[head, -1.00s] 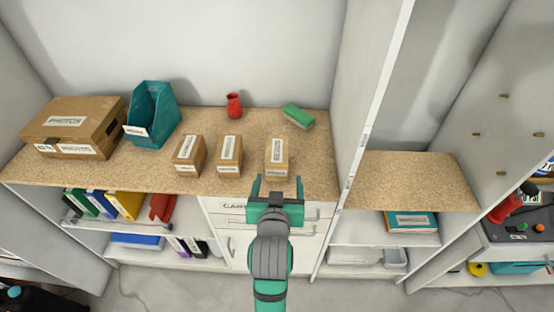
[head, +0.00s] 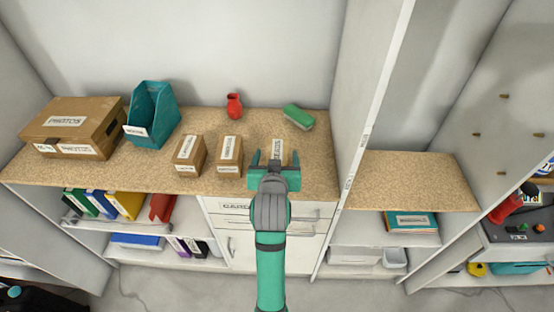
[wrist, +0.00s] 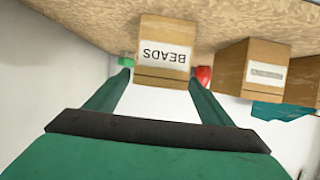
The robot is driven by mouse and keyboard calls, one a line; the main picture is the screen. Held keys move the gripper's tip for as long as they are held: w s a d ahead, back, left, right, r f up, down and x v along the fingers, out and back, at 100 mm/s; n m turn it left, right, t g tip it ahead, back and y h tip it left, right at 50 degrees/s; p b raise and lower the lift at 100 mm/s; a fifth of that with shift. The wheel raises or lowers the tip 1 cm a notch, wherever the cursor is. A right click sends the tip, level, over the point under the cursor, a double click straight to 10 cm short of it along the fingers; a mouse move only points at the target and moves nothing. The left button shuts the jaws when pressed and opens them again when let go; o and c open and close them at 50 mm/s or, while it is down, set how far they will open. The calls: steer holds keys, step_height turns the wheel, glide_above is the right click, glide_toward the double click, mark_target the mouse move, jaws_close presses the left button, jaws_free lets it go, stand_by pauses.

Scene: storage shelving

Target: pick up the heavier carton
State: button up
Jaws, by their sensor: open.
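Three small brown cartons with white labels stand in a row on the speckled counter: the left carton (head: 189,157), the middle carton (head: 229,154) and the right carton (head: 279,146). My gripper (head: 275,156) is open in front of the right carton and hides much of it. In the wrist view, that carton (wrist: 163,50), labelled BEADS, shows between and beyond the open fingertips (wrist: 160,76). I cannot tell whether the fingers reach along its sides. Another carton (wrist: 268,68) is to its right there. Nothing visible tells which carton is heavier.
A red vase (head: 234,106) and a green object (head: 298,116) stand behind the cartons. A teal file holder (head: 152,115) and a large PHOTOS box (head: 72,127) are at the left. A tall white panel (head: 368,120) bounds the counter on the right.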

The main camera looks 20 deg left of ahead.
steer(key=shift+x, duration=1.55)
steer(key=shift+r, duration=0.15)
steer(key=c, duration=1.7)
steer(key=shift+o, duration=0.2)
step_height(320, 180, up, 18)
